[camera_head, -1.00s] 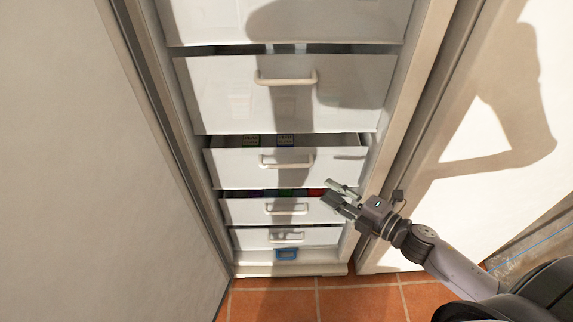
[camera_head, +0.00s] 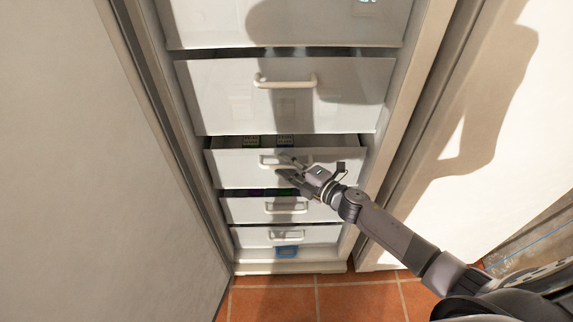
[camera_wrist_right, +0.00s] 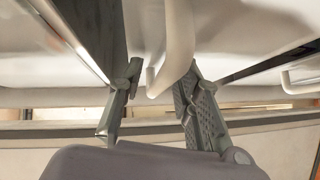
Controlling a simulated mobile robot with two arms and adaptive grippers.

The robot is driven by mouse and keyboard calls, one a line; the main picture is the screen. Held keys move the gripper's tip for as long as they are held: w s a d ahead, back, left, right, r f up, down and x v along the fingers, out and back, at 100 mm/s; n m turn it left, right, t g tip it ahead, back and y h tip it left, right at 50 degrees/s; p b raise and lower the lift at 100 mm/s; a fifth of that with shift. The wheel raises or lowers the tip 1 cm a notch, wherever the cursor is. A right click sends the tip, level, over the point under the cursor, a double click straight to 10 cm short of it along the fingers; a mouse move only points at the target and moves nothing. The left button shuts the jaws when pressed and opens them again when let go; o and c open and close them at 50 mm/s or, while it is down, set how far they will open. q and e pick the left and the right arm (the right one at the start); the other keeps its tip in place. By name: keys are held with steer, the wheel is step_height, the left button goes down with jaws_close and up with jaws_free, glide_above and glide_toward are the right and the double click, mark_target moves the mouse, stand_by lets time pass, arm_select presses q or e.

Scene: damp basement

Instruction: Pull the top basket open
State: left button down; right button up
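A tall white cabinet holds a stack of white baskets with handles. The highest basket in the head view (camera_head: 285,22) is cut off by the top edge. The large basket below it (camera_head: 225,100) is shut in front, with its pale handle (camera_head: 285,83) in plain view. My right gripper (camera_head: 281,166) is open before the handle of the middle basket (camera_head: 235,168), partly covering it. In the right wrist view a white handle (camera_wrist_right: 178,45) shows between the spread fingers of that gripper (camera_wrist_right: 160,85); contact is unclear. My left gripper is not in view.
Two lower baskets (camera_head: 240,211) (camera_head: 250,237) sit under the middle one. Small packages (camera_head: 285,141) show above the middle basket's front edge. A blue item (camera_head: 287,252) lies at the cabinet's bottom. Open door panels flank the cabinet; the tiled floor (camera_head: 340,298) in front is clear.

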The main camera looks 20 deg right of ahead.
jaws_close()
stand_by(0.4)
stand_by(0.5)
